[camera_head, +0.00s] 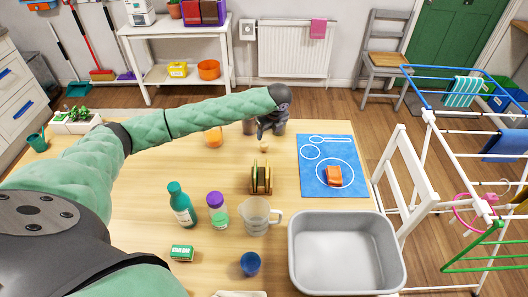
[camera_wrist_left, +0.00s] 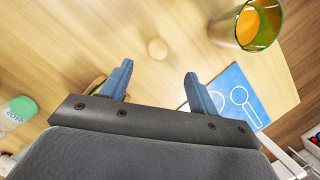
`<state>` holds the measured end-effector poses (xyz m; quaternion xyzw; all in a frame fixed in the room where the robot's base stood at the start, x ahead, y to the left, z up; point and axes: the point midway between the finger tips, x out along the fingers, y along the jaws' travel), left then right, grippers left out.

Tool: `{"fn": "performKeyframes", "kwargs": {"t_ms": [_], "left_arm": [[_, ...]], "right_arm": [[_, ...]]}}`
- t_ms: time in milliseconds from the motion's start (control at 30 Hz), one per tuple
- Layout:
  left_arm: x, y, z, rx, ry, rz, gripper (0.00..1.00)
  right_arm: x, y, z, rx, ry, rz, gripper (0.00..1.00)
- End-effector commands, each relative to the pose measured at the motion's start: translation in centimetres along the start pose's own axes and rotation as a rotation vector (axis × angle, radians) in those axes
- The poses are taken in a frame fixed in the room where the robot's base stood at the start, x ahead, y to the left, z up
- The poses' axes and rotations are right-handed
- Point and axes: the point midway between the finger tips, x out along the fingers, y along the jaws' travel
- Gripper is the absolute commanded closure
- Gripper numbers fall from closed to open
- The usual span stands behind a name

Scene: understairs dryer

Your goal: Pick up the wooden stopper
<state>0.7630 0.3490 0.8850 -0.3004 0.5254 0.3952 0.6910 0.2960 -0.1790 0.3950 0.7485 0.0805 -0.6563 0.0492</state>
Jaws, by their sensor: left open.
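The wooden stopper is a small, pale, round piece (camera_head: 264,148) on the wooden table, close in colour to the tabletop. In the left wrist view the stopper (camera_wrist_left: 157,49) lies just beyond the fingertips, roughly centred between them and apart from both. My left gripper (camera_head: 264,131) is over the table close above the stopper, pointing down. In the left wrist view its two blue-grey fingers (camera_wrist_left: 158,70) are spread, with nothing between them. My right gripper is in neither view.
A metal cup with orange inside (camera_wrist_left: 258,22) stands near the gripper. A sandwich-like rack (camera_head: 261,178) and a blue mat (camera_head: 320,182) with an orange block are close by.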

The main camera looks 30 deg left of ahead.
Motion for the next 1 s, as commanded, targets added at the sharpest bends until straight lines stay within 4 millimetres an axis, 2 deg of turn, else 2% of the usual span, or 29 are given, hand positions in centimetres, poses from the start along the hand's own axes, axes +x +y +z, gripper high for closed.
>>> {"fn": "performKeyframes", "kwargs": {"t_ms": [33,200,333,733,1000], "left_arm": [[1.2,0.0,-0.3,0.000,0.000,0.000,0.40],[2.0,0.0,-0.5,0.000,0.000,0.000,0.40],[2.4,0.0,-0.6,0.000,0.000,0.000,0.40],[5.2,0.1,-0.3,0.000,0.000,0.002,0.40],[7.8,0.4,0.2,-0.001,0.001,0.003,0.40]], "right_arm": [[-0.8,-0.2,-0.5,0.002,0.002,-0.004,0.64],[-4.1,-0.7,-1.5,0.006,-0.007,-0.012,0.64],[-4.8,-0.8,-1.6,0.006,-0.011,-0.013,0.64],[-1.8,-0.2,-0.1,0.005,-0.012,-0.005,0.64],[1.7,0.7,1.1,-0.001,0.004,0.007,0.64]]}}
